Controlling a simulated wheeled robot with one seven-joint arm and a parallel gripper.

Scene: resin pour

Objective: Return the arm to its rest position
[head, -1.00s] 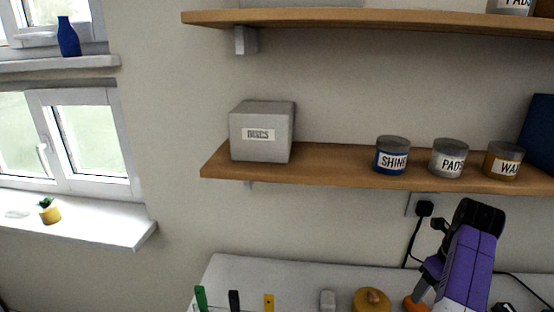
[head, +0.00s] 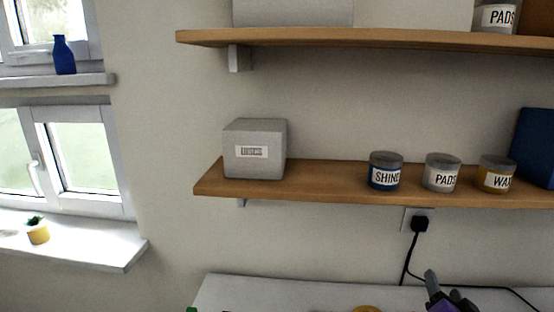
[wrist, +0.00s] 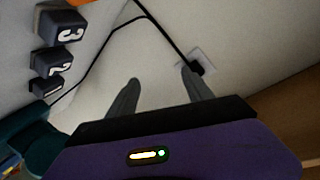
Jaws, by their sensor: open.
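My gripper (head: 443,286) shows at the bottom right edge of the head view, with grey fingers pointing up and a little purple body below. In the wrist view my gripper (wrist: 161,76) has its two grey fingers apart with nothing between them. The wall and a black cable lie beyond the fingers. Most of my arm is out of the head view, below its lower edge.
A white worktop (head: 290,290) runs below the wooden shelf (head: 330,190). The shelf holds a grey box (head: 254,165) and jars (head: 386,178). A black plug (head: 420,224) and cable are near my gripper. Dark numbered blocks (wrist: 60,27) show in the wrist view.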

